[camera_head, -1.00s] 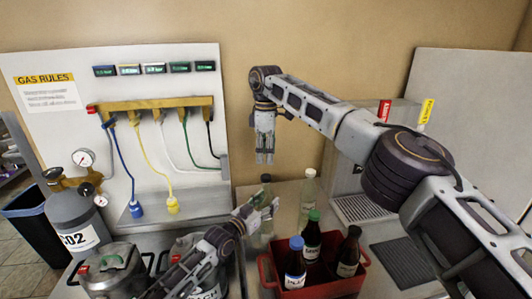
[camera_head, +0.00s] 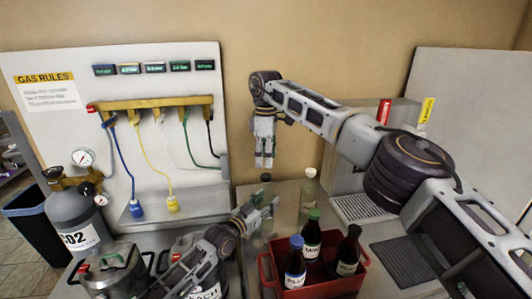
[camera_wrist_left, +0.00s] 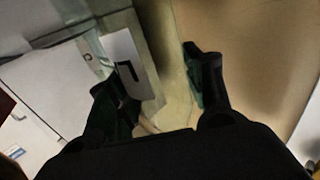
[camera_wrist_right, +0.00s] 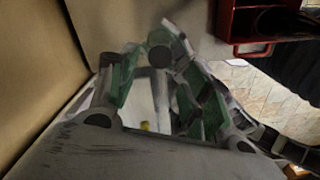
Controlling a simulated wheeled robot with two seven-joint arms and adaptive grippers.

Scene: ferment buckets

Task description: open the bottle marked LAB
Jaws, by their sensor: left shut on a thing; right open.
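A clear bottle with a dark cap (camera_head: 266,178) stands upright on the counter. My left gripper (camera_head: 260,207) is shut on its body from the left. In the left wrist view the bottle's white label (camera_wrist_left: 127,62) shows a letter L between the fingers; the rest is hidden. My right gripper (camera_head: 264,163) points down just above the cap, open. In the right wrist view its fingers are spread, with a dark round cap (camera_wrist_right: 159,57) in the gap; I cannot tell whether they touch it. Another clear bottle (camera_head: 308,192) with a pale cap stands to the right, its label unreadable.
A red crate (camera_head: 313,291) with three dark bottles stands in front, right of my left gripper. Metal pots (camera_head: 115,270) and a gas cylinder (camera_head: 78,222) are at the left. A gas panel (camera_head: 150,130) with hanging hoses stands behind. A drip tray (camera_head: 362,208) lies at the right.

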